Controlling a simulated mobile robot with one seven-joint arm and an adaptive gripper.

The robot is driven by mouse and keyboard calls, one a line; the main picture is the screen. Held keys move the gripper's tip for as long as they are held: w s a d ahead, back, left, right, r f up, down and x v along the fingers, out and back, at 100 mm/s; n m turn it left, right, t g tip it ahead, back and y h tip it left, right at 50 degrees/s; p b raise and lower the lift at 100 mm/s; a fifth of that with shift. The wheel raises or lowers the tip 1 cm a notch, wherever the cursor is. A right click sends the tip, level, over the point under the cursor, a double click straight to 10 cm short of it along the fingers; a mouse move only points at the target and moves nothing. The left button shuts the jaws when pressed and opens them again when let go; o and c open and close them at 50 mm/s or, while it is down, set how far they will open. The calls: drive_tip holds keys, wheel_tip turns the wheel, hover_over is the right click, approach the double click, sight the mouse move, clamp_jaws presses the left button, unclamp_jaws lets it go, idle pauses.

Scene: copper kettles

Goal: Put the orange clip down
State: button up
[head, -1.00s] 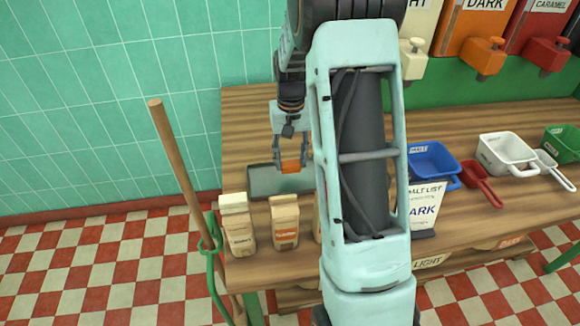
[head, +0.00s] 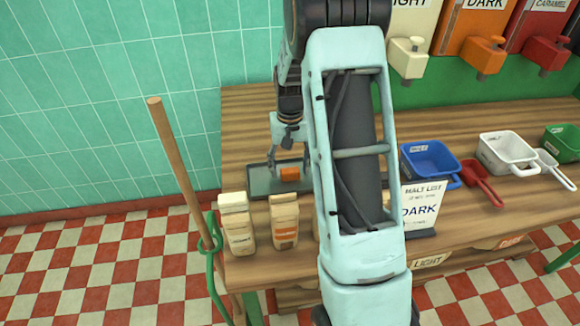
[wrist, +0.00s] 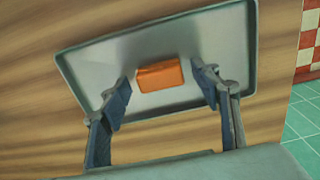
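The orange clip (wrist: 160,75) is a small orange block lying on a grey-green tray (wrist: 210,40) in the wrist view. In the head view the clip (head: 290,174) shows on the tray (head: 258,185) at the back left of the table. My gripper (wrist: 163,82) is open, with one finger on each side of the clip and a gap to each. In the head view my gripper (head: 289,168) is just above the tray. My arm hides the tray's right part in the head view.
Paper bags (head: 237,222) and (head: 284,220) stand at the table's front left edge. A blue bin (head: 430,160), a red scoop (head: 480,182), a white bin (head: 507,152) and a malt list sign (head: 422,207) are to the right. A broom handle (head: 175,160) leans at the left.

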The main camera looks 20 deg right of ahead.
sight(289, 171)
wheel_tip(289, 171, up, 12)
drive_tip(key=p, duration=0.1)
drive_tip(key=shift+r, duration=0.2)
idle(0.3)
drive_tip(key=shift+a, duration=0.1)
idle(0.4)
